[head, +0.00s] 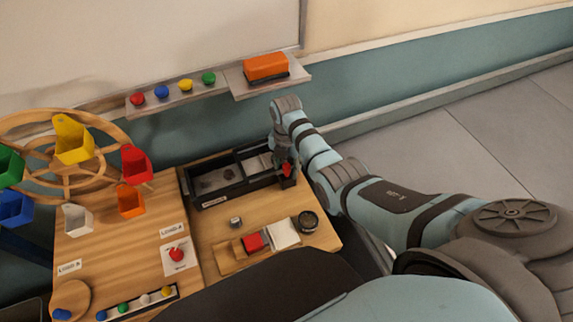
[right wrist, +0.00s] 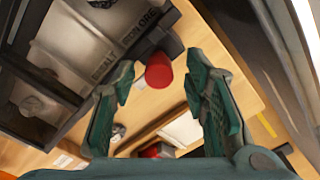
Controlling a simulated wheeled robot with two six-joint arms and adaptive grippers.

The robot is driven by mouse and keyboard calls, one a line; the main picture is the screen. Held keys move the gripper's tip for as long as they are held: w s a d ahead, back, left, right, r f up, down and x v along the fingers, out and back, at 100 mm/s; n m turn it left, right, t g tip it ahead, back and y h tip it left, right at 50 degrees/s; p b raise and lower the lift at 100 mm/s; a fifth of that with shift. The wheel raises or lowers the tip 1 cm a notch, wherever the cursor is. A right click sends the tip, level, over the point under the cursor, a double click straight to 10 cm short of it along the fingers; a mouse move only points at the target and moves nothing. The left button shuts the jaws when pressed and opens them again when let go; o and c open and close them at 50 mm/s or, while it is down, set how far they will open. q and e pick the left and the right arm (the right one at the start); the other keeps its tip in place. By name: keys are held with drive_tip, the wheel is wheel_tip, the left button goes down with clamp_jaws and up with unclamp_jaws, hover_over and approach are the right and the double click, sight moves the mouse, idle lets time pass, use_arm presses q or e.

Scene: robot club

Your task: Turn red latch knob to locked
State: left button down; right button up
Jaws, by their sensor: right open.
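The red latch knob (right wrist: 158,71) shows in the right wrist view as a red cylinder on a dark mount at the end of a black divided tray (right wrist: 70,55). In the head view the knob (head: 287,170) is a small red patch at the tray's right end, partly covered by my gripper. My right gripper (right wrist: 160,84) is open, its green fingers spread on either side below the knob in the wrist view. No contact with the knob is visible. The knob's lock position cannot be read. My left gripper is not in view.
A wooden table (head: 120,225) holds a red button (head: 177,254) on a white plate, a red block (head: 253,242), a dark round cup (head: 308,221) and a wooden wheel with coloured buckets (head: 73,140). A wall shelf (head: 180,98) with coloured balls and an orange eraser (head: 266,66) is behind.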

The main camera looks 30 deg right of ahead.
drive_tip(key=shift+c, duration=0.9)
clamp_jaws()
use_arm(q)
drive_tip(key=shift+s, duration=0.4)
use_arm(e)
drive_tip(key=shift+s, duration=0.1)
